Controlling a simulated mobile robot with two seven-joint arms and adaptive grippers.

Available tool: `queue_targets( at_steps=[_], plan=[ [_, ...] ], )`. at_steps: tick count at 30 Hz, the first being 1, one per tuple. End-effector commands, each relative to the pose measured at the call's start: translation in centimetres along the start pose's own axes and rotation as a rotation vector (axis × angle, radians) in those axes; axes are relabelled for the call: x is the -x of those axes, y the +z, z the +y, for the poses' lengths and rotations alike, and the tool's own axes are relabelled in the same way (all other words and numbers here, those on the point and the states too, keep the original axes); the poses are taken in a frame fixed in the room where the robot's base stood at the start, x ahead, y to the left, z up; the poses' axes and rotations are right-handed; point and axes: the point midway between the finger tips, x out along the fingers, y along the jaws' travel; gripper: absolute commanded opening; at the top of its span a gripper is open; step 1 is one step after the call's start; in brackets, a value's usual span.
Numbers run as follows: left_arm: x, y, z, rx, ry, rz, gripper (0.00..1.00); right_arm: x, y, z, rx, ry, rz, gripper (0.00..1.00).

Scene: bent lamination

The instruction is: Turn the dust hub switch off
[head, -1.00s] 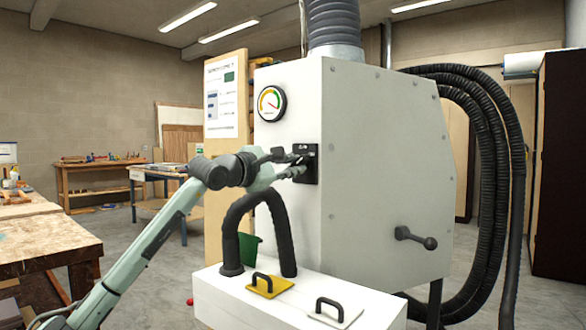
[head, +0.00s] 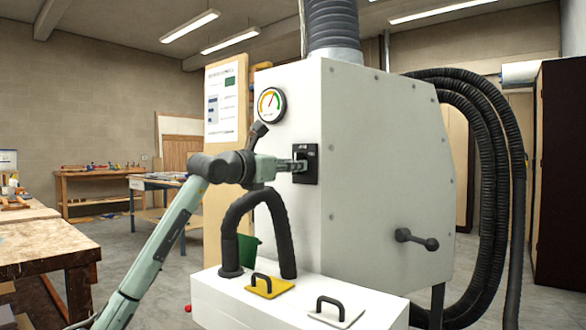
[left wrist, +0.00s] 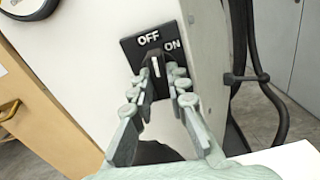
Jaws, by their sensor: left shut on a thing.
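The dust hub switch is a black plate (head: 304,177) on the narrow front face of the white dust hub cabinet (head: 385,160). In the left wrist view the plate (left wrist: 128,46) reads OFF at the top and ON to its right. Its dark knob (left wrist: 154,68) has a white line, which points up toward OFF. My left gripper (head: 298,165) is at the plate. In the left wrist view its fingers (left wrist: 158,85) are shut on the knob, one on each side. The fingers hide part of the knob's lower sides. My right gripper is in neither view.
A round gauge (head: 271,104) sits above the switch. A bent black hose (head: 272,210) rises from the white box (head: 235,300) below my left wrist. A yellow plate with a handle (head: 267,286) lies on that box. A workbench (head: 45,245) stands at the left.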

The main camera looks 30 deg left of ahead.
Motion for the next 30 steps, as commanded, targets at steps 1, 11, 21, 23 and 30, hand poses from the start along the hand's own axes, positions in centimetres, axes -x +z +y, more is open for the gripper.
queue_targets(
  at_steps=[1,11,21,23,30],
  plan=[
    [-0.02,-0.12,-0.06,0.023,-0.001,0.002,0.00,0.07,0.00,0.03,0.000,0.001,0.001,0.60],
    [-0.02,-0.06,-0.05,0.114,-0.001,0.001,0.00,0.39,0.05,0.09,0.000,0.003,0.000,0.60],
    [-0.01,-0.06,-0.05,0.125,-0.001,0.002,0.00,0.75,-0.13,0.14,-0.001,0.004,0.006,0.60],
    [-0.01,-0.06,-0.05,0.125,-0.001,0.002,0.00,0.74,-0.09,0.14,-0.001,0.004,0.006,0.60],
    [-0.01,-0.05,-0.04,0.124,-0.001,0.001,0.36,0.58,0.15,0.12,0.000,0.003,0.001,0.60]
  ],
)
